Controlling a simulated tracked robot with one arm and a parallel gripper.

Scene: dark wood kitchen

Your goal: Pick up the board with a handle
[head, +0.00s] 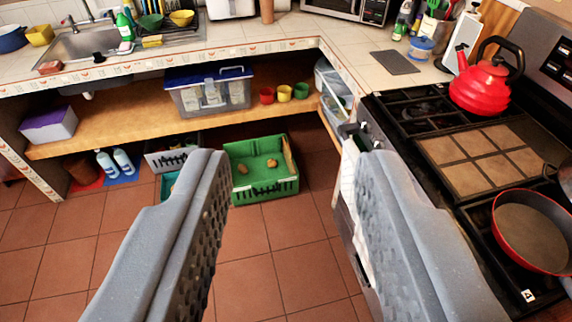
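My gripper (290,165) is open and empty, with its two grey fingers wide apart over the tiled floor. A white board (459,42) stands upright and leans back on the counter at the upper right, behind the red kettle. It narrows to a handle-like top; the kettle partly hides its lower right side. A flat dark grey board (395,62) lies on the counter left of it, and no handle can be made out on it. Both are well beyond my fingers.
The stove with the red kettle (483,85) and a red pan (533,230) is at right. A blue-lidded tub (420,48) and a utensil holder (432,27) stand near the boards. A green crate (264,186) is on the floor; open floor lies ahead.

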